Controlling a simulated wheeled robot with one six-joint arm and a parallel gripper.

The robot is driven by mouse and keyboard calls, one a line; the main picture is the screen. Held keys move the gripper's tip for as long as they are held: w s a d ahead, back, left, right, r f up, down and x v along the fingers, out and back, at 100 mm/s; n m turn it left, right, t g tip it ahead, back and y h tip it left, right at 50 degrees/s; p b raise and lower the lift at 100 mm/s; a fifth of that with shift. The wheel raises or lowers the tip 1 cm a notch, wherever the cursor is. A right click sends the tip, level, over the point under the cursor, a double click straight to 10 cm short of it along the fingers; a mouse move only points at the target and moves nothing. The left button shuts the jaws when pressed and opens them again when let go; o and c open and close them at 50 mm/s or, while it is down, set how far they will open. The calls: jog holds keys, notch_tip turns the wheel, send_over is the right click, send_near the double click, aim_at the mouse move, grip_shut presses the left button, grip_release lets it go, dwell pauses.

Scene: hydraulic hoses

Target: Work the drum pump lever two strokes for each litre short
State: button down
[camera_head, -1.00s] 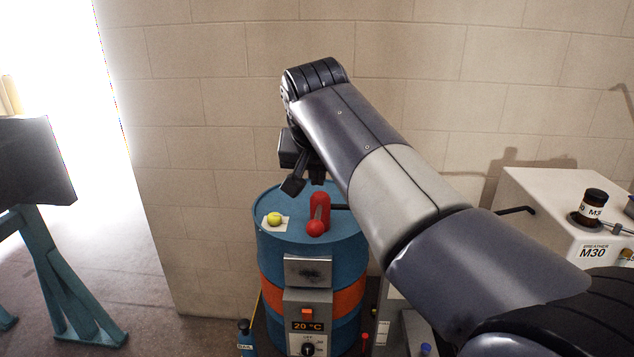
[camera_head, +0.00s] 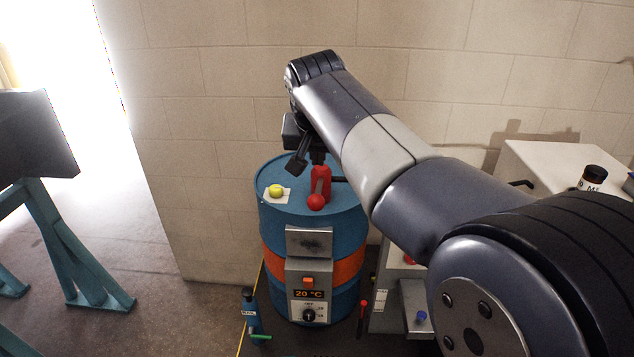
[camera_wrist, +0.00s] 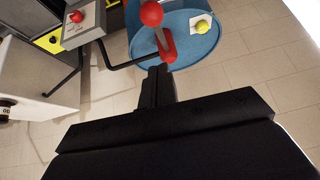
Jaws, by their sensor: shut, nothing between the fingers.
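The blue drum (camera_head: 275,222) with an orange band stands against the block wall. A red pump body (camera_head: 319,183) rises from its lid, and the lever's red ball knob (camera_head: 316,202) points toward the head camera. In the wrist view the knob (camera_wrist: 151,14) sits at the end of a grey lever (camera_wrist: 161,38) above the red pump (camera_wrist: 169,50). My gripper (camera_head: 307,160) is over the drum lid, close to the pump; in the wrist view its shut fingers (camera_wrist: 157,73) point at the pump base with nothing held. Whether they touch it I cannot tell.
A yellow-green ball (camera_head: 276,190) lies on a white square on the lid. A control box (camera_head: 308,290) on the drum reads 20 °C. A white cabinet (camera_head: 535,165) with a dark jar (camera_head: 593,177) stands at right, a teal stand (camera_head: 70,245) at left.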

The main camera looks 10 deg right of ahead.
jog(key=p, duration=0.1)
send_over(317, 198)
jog(key=f, duration=0.4)
jog(key=shift+w+d+f, duration=0.2)
jog(key=shift+w+f, duration=0.15)
jog(key=shift+f, duration=0.05)
jog(key=shift+s+a+f, duration=0.1)
jog(key=shift+s+f, duration=0.05)
jog(key=shift+f, duration=0.35)
jog(key=shift+s+a+f, duration=0.1)
jog(key=shift+f, duration=0.4)
jog(key=shift+f+p, duration=0.35)
jog(key=shift+f, duration=0.35)
jog(key=shift+s, duration=0.1)
jog(key=shift+f+b, duration=0.2)
jog(key=shift+b, duration=0.1)
